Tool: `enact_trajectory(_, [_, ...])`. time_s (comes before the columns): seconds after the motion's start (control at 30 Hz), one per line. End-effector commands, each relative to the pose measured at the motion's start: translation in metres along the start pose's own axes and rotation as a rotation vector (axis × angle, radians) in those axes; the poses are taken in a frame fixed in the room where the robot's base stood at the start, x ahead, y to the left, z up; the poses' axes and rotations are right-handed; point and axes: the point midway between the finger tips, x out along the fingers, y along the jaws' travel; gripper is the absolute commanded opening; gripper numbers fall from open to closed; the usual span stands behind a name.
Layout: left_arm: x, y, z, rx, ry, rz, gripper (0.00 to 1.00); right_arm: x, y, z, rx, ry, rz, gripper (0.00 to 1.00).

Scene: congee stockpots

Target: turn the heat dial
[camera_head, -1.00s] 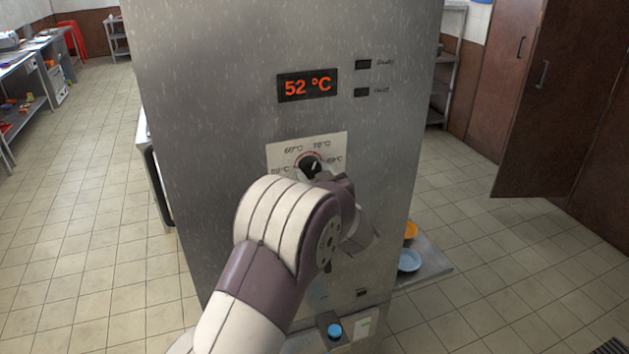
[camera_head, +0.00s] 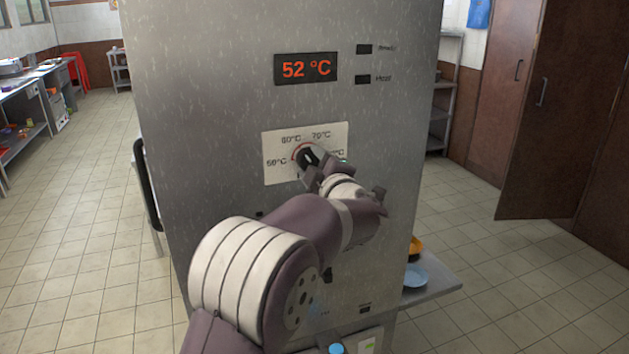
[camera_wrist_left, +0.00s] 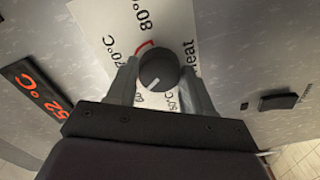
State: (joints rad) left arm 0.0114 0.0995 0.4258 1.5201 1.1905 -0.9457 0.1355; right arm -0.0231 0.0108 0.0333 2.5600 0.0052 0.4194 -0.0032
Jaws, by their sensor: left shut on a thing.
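The heat dial (camera_head: 306,156) is a dark round knob on a white scale plate (camera_head: 276,153) on the front of a tall steel cabinet. My left gripper (camera_head: 317,169) is at the dial, shut on it. In the left wrist view the dial (camera_wrist_left: 159,69) sits between the two fingers of my left gripper (camera_wrist_left: 160,84). Its white pointer line points to the lower left there, near the partly hidden low-temperature labels. The red display (camera_head: 306,68) above reads 52 °C. My gripper hides part of the plate's right side. My right gripper is not in view.
Two small dark slots with labels (camera_head: 363,49) are right of the display. A side shelf (camera_head: 440,280) with a blue bowl (camera_head: 414,275) and an orange one juts out at lower right. A brown cabinet door (camera_head: 540,110) stands open at right. Tiled floor is clear around.

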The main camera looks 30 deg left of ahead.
Motion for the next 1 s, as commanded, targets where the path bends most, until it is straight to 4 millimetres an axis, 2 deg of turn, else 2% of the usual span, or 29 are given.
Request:
enact_trajectory(0.03, [0.0, -0.005, 0.003, -0.041, 0.001, 0.001, 0.21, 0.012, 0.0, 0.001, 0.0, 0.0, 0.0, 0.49])
enact_trajectory(0.5, [0.0, -0.004, 0.002, -0.487, 0.0, 0.0, 0.21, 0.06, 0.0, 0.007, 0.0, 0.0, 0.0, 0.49])
enact_trajectory(1.0, [0.0, -0.002, 0.001, -0.873, 0.0, -0.001, 0.21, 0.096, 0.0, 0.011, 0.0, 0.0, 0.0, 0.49])
